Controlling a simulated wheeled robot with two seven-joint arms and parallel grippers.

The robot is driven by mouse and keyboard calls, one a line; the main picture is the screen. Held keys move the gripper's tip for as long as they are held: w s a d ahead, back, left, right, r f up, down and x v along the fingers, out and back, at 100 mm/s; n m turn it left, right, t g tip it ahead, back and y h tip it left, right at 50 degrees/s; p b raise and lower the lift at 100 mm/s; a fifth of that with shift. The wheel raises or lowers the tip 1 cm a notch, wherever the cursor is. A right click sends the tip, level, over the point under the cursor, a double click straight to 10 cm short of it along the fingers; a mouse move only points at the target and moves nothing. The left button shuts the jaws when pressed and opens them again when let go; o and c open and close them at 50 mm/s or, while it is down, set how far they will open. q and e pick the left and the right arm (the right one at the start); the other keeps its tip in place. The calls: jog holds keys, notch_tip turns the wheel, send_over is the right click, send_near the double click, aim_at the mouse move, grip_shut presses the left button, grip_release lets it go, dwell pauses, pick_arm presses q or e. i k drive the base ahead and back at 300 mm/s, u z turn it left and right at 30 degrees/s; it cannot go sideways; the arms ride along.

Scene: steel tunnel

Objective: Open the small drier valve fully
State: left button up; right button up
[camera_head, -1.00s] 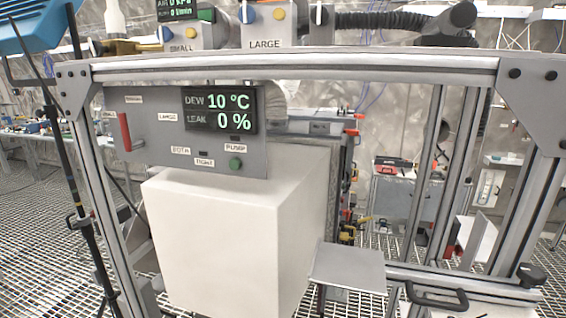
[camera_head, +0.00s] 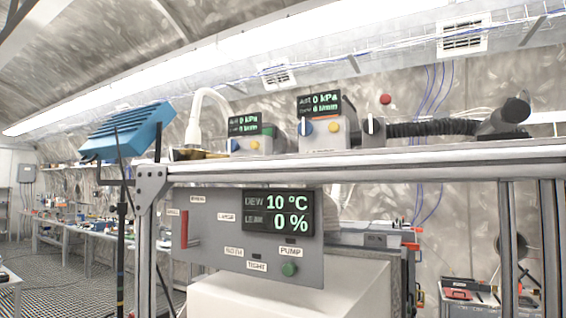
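Neither of my grippers is in view.
Below the shelf rail (camera_head: 400,170), a grey panel (camera_head: 215,255) carries a red handle (camera_head: 184,229), a green button (camera_head: 289,269) and a display (camera_head: 278,212) reading 10 °C and 0 %. A white box (camera_head: 230,298) is below. A black corrugated hose (camera_head: 430,127) lies at the right.

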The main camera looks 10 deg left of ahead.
aim_at(232, 146)
jog(key=u, duration=0.4)
jog(key=k, duration=0.5)
jog(key=u, duration=1.4)
jog(key=i, duration=1.15)
jog(key=z, duration=1.85)
